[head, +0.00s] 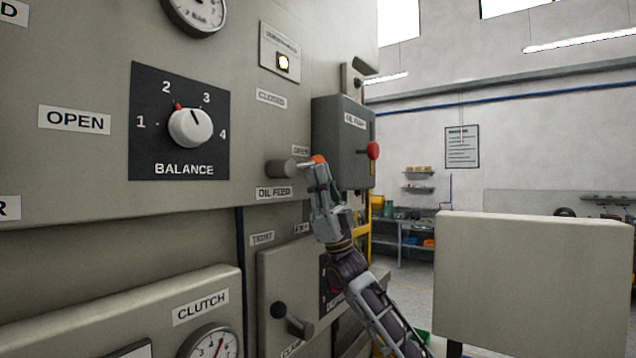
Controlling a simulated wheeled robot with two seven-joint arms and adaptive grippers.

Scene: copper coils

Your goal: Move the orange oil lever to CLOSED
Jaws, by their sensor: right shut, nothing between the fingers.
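The oil feed lever has a grey round hub (282,168) on the panel, and its arm points right. Its orange tip (319,159) shows just above my right gripper. The OPEN label (300,151) is beside the lever arm, and the CLOSED label (271,98) is higher up, above the hub. The OIL FEED label (273,193) is below. My right gripper (316,172) is shut with nothing held. Its fingertips are at the lever's orange end, just under it; I cannot tell whether they touch. The gripper hides part of the lever's end. My left gripper is not in view.
A grey box with a red knob (373,150) juts out just right of the lever. A BALANCE dial (188,127) is to the left. A dark-knobbed lever (279,310) sticks out below. The panel face between hub and CLOSED label is clear.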

